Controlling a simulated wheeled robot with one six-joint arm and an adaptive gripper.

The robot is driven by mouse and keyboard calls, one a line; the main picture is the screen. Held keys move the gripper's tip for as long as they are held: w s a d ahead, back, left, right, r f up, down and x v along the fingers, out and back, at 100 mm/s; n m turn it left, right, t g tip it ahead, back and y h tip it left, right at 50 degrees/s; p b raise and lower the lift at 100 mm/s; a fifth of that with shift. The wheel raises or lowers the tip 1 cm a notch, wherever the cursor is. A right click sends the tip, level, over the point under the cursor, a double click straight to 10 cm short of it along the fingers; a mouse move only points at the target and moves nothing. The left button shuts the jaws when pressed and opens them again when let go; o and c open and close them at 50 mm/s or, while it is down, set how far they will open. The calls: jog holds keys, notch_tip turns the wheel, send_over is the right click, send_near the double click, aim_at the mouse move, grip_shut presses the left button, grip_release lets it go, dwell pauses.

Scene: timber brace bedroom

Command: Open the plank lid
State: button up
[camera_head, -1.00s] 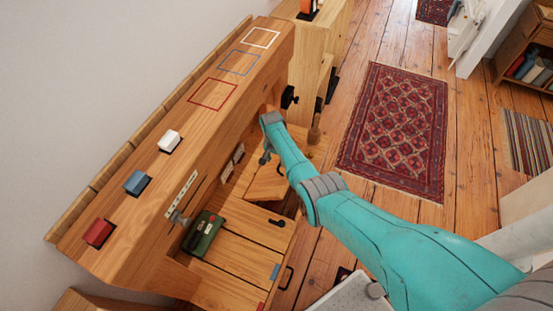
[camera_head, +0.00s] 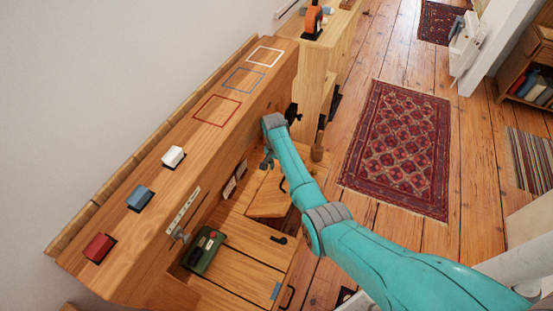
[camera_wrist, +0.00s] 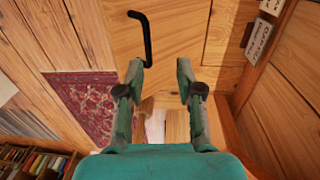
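A wooden panel (camera_head: 266,203) with a black bent handle (camera_head: 283,185) lies at an angle in the lower wooden unit; it looks like the plank lid, but I cannot be sure. In the wrist view, a wooden panel (camera_wrist: 175,30) with a black handle (camera_wrist: 147,42) fills the upper middle. My gripper (camera_wrist: 160,70) is open, its two fingers apart with nothing between them. The handle's lower end is close to the left fingertip; I cannot tell whether they touch. In the head view, my gripper (camera_head: 267,160) is small and partly hidden beside the tall wooden cabinet.
A green box-like object (camera_head: 203,250) sits on the plank surface (camera_head: 240,270). Red (camera_head: 98,248), blue (camera_head: 140,198) and white (camera_head: 173,156) blocks stand on the cabinet top (camera_head: 170,215). Open floor and a red rug (camera_head: 398,145) lie right.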

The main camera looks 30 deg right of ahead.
jog(key=r, duration=0.4)
jog(key=shift+w+r, duration=0.2)
jog(key=shift+r, duration=0.2)
